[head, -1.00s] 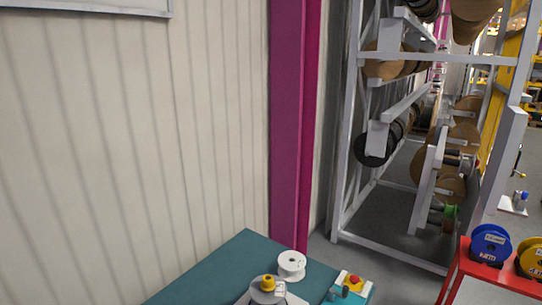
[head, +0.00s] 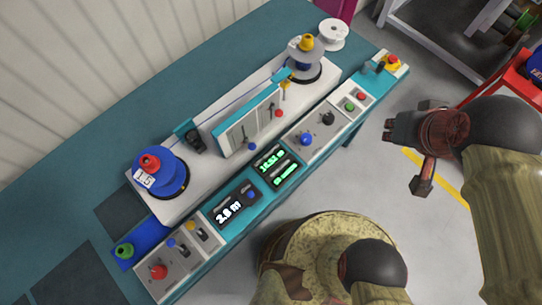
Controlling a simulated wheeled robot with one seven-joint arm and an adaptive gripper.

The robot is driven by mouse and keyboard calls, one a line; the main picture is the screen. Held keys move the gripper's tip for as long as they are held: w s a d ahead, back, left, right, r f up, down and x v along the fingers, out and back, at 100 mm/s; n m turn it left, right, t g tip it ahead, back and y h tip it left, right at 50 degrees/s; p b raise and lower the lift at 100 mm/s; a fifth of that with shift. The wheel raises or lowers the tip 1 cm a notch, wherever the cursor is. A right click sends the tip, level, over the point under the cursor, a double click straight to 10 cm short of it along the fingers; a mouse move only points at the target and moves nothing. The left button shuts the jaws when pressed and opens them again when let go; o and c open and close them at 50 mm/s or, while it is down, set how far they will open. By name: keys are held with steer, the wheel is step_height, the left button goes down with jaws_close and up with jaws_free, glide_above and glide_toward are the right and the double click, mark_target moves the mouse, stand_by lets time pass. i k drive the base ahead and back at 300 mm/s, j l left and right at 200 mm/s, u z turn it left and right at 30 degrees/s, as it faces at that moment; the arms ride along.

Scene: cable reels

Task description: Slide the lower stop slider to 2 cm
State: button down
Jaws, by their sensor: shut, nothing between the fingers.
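An upright white panel (head: 237,128) with teal edges stands in the middle of the machine. It has narrow slots with small knobs: a blue knob (head: 252,147) low on the left and a red knob (head: 278,113) to its right. Labels and scale marks are too small to read, so I cannot tell which knob is the lower stop slider or its value. My gripper (head: 390,125) is dark, shut and empty. It appears over the floor right of the machine, apart from the panel and knobs.
The machine carries a blue reel (head: 177,184) at left and a grey-topped reel (head: 306,62) at the far end. Its front strip holds displays (head: 236,203), knobs and buttons.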

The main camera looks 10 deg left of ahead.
mark_target(252, 146)
steer(key=u, duration=1.3)
